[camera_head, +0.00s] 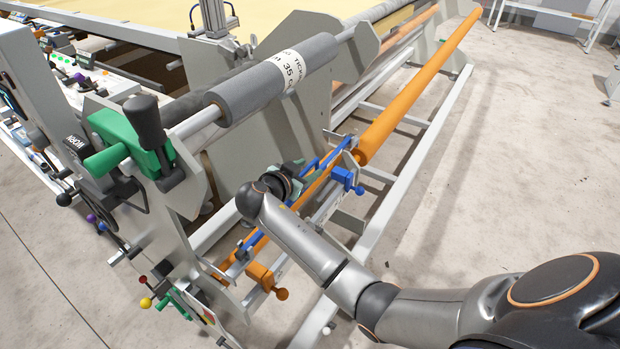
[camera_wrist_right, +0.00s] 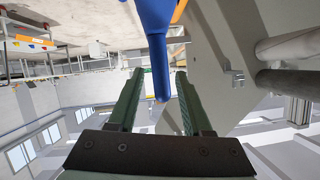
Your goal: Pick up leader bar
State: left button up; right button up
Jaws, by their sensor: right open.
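A thin blue bar (camera_head: 336,152) lies along the lower front of the gantry, beside an orange rail; no label shows that it is the leader bar. My right gripper (camera_head: 302,171) is at the blue bar, with my wrist covering part of the bar's middle. In the right wrist view, my green fingers (camera_wrist_right: 158,73) are open. The blue bar (camera_wrist_right: 157,45) reaches in from the top, and its lower end lies between the fingers with gaps on both sides. I cannot tell whether a finger touches it. My left gripper is not in view.
A grey labelled roller (camera_head: 250,92) runs above the bar. A long orange roller (camera_head: 415,90) extends to the back right. Blue (camera_head: 346,178) and orange (camera_head: 262,275) clamps sit on the frame near my arm. The concrete floor (camera_head: 520,150) to the right is clear.

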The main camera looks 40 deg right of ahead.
jog(key=shift+d, duration=0.1)
grip_shut()
dwell(0.5)
dwell(1.0)
